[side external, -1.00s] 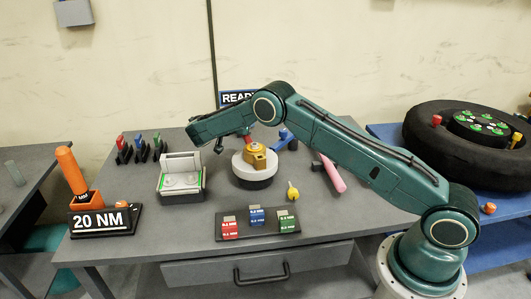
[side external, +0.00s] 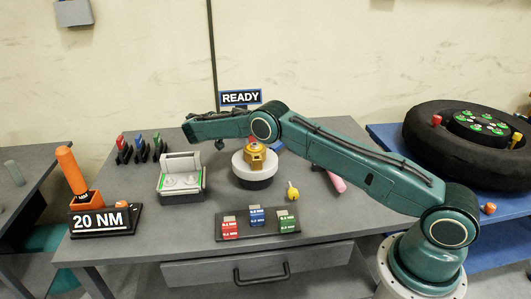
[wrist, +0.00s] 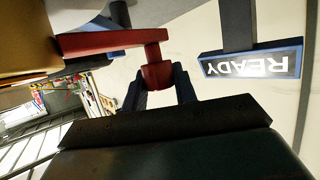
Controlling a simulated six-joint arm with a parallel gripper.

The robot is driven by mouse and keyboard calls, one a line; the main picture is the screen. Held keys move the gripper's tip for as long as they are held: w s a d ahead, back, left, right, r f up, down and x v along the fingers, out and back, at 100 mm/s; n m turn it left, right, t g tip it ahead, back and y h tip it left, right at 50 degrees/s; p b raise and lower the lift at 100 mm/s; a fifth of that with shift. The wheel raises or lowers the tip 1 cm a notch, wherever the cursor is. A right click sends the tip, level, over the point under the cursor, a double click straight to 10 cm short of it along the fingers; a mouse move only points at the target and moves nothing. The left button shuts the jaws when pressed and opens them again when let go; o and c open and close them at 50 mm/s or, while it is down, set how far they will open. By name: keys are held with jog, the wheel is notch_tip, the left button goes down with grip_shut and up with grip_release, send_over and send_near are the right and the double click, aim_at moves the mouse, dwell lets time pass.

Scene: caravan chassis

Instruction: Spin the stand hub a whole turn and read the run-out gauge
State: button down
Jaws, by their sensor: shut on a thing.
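The gold stand hub (side external: 256,158) sits on a round white and dark stand (side external: 255,178) on the grey bench. It also shows at the left edge of the wrist view (wrist: 22,42). A red crank handle (wrist: 105,42) reaches out from the hub, with a red knob at its end. My gripper (wrist: 158,78) is shut on this knob, one dark finger on each side. In the side view my arm hides the gripper and most of the handle. A READY display (side external: 240,97) stands behind. I see no run-out reading on it.
A 20 NM block (side external: 103,220) with an orange handle stands at left. A grey fixture (side external: 181,178), a tray of coloured gauge blocks (side external: 258,222) and a yellow key (side external: 292,191) lie near the stand. A pink bar (side external: 337,182) is at right, a tyre (side external: 420,150) beyond.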

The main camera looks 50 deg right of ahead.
jog(key=c, duration=1.1)
grip_release()
jog(key=shift+w+a+n+t, duration=0.2)
jog(key=shift+a+n+t, duration=0.1)
jog(key=shift+t, duration=0.1)
